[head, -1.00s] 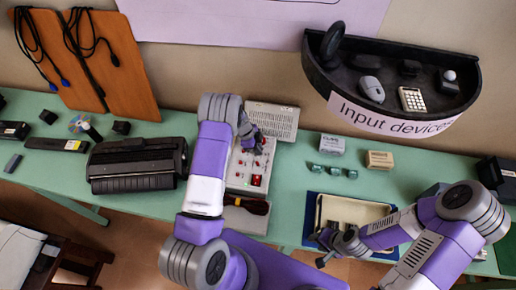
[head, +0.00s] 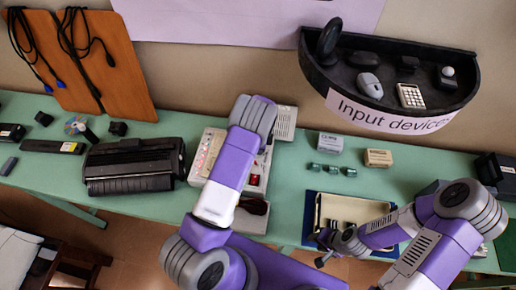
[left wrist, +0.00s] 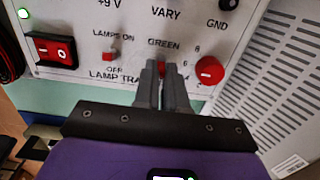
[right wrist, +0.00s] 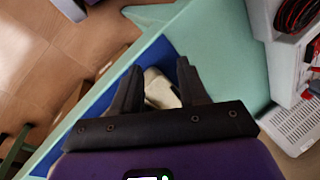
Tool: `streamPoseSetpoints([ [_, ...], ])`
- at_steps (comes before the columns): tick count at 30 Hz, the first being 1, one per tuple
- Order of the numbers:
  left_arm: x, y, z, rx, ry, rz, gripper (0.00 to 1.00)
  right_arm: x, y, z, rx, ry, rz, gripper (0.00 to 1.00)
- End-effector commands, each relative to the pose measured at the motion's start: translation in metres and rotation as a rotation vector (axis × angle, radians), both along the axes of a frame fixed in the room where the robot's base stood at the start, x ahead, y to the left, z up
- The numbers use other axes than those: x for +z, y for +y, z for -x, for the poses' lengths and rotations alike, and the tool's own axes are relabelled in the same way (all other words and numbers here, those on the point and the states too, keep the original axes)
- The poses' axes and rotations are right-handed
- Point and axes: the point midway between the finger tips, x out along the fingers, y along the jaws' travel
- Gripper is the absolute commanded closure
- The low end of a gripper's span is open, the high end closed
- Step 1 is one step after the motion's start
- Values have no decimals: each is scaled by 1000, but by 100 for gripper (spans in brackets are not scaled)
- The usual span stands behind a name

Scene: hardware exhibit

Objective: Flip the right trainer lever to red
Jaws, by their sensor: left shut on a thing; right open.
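The trainer (head: 208,160), a pale panel box with red lamps and switches, stands on the green table; my left arm covers much of it in the head view. In the left wrist view its panel (left wrist: 130,30) shows a small lever marked LAMPS ON/OFF (left wrist: 108,56) and the GREEN label. My left gripper (left wrist: 163,68) is shut on the right trainer lever, just below GREEN; its fingers hide most of the lever, so I cannot tell its tilt. My right gripper (right wrist: 158,75) is open and empty, above the table's front edge; it also shows in the head view (head: 325,248).
A red rocker switch (left wrist: 52,50) and a round red knob (left wrist: 210,70) flank the fingers. A black printer-like device (head: 135,166) stands left of the trainer. A tray (head: 350,208) lies below my right gripper. A curved shelf (head: 390,90) hangs at the back right.

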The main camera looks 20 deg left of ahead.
Motion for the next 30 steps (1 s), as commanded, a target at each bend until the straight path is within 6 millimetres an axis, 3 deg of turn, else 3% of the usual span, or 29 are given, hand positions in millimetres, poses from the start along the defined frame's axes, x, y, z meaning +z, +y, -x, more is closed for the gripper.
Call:
streamPoseSetpoints([
  [12, -1, -6, -3, 1, 43, -182, 100, -10, 0, 0, 0, 0, 0, 57],
  [27, -1, -7, -3, 2, 49, -202, 100, -10, 0, 0, 0, 0, 0, 57],
  [28, -1, -7, -3, 2, 49, -202, 88, -10, 0, 0, 0, 0, 0, 57],
  [30, -1, -7, -3, 2, 50, -202, 77, -10, 0, 0, 0, 0, 0, 57],
])
